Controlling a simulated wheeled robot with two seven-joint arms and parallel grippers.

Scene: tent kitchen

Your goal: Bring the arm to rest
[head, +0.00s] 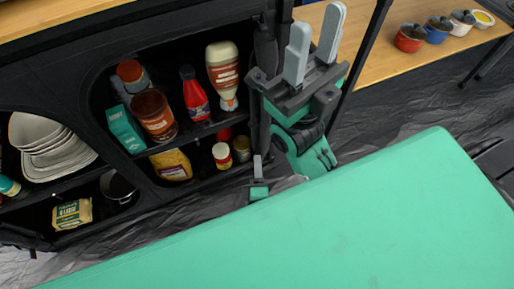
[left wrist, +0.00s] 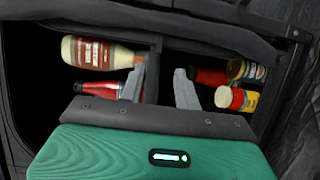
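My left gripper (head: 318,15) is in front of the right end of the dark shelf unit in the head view. Its two light grey fingers point up the picture and stand apart, with nothing between them. In the left wrist view the open fingers (left wrist: 160,69) face the shelf compartments, with a clear gap between them. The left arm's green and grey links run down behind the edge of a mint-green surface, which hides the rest. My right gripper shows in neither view.
The shelf holds a white-capped sauce bottle (head: 223,70), a red bottle (head: 195,95), a brown jar (head: 153,112) and white bowls (head: 48,148). The mint-green surface (head: 330,220) is bare.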

